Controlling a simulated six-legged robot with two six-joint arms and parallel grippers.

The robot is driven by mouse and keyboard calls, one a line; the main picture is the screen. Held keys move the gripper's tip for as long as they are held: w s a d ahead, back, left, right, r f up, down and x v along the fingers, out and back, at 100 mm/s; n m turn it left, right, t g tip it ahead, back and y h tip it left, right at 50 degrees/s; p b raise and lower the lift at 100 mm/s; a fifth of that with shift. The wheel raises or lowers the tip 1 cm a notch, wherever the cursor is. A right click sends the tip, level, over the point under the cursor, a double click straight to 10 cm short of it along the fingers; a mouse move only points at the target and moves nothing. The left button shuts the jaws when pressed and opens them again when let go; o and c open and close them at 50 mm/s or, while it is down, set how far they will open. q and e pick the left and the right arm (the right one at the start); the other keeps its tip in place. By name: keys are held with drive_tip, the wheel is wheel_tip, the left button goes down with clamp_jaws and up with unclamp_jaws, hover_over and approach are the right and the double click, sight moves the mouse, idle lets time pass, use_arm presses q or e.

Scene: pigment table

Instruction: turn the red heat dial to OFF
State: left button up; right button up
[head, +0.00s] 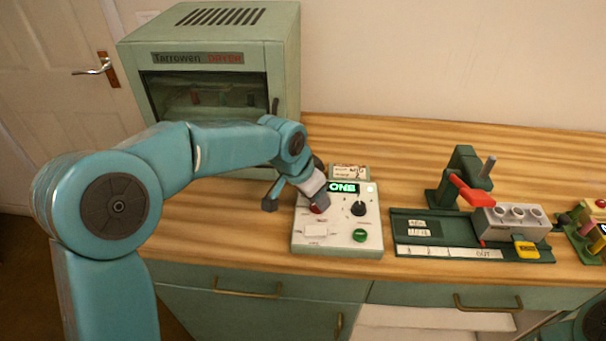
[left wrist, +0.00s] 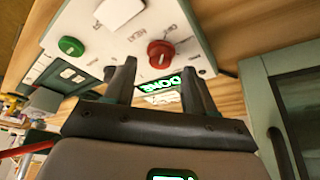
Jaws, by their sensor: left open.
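The red heat dial (head: 317,209) is on the left part of the pale control box (head: 338,243), partly hidden by my gripper. In the left wrist view the dial (left wrist: 161,52) is round, with printed labels around it too small to read surely. I cannot tell which label it points to. My left gripper (head: 296,204) is open and empty at the box's left side, one finger close by the dial. In the wrist view the dial appears just beyond the gap between the fingertips (left wrist: 158,66). My right gripper is out of view.
The box also carries a lit green display (head: 343,187), a black knob (head: 358,208), a green button (head: 360,235) and a white switch (head: 315,231). A green dryer (head: 285,70) stands behind. A green tray (head: 430,251) with a clamp stand is to the right.

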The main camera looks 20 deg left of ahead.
use_arm(q)
drive_tip(key=v, duration=1.4)
drive_tip(key=shift+s, duration=0.2)
